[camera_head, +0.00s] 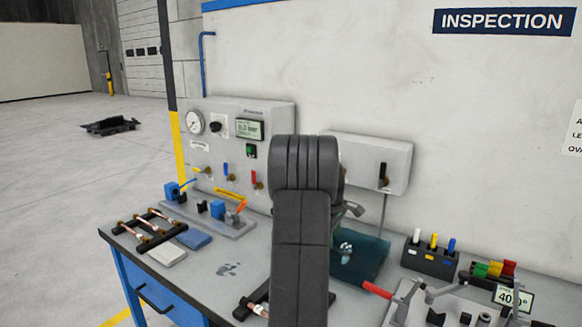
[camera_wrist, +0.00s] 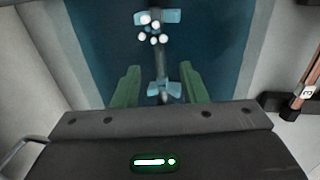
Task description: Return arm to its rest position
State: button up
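My arm's dark links fill the middle of the head view and hide most of my gripper. In the wrist view my gripper (camera_wrist: 160,88) shows two green fingers standing apart, with nothing held between them. Below them lies a teal water tank (camera_wrist: 85,45), with light blue supports (camera_wrist: 158,17) and a dark rod down its middle. White bubble-like spots (camera_wrist: 152,30) show near the far support. The tank (camera_head: 372,262) also shows in the head view, right of my arm and partly hidden. The wrist view does not show clearly how high the fingers are above it.
A copper tube (camera_wrist: 311,75) lies on a black rack at the wrist view's right edge. Several copper tubes lie on a rack (camera_head: 165,238) at the bench's left. A gauge panel (camera_head: 270,115) stands behind; coloured handles in a black holder (camera_head: 430,262) stand to the right.

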jog(key=f, duration=0.4)
jog(key=shift+w+d+f, duration=0.1)
jog(key=shift+w+d, duration=0.15)
jog(key=shift+w, duration=0.1)
